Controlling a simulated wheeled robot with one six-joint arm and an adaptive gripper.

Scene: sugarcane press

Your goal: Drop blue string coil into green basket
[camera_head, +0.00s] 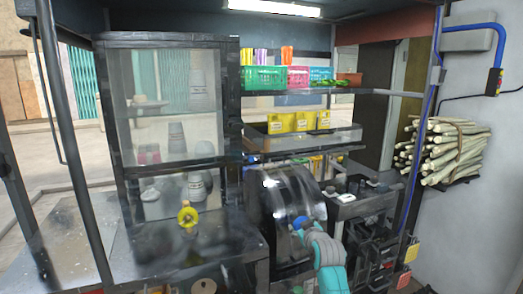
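The green basket (264,78) stands at the left end of the upper shelf, with a pink basket (298,76) and a teal-blue basket (321,74) to its right. Purple and yellow items stick up above the green basket. I cannot make out my gripper's fingers, and the arm is well below and apart from the green basket.
Yellow bins (300,122) sit on a ledge below the shelf (345,91). A glass cabinet (170,110) stands left, above a metal counter (75,245). The metal drum (285,198) fills the centre. Sugarcane stalks (450,152) hang on the right wall.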

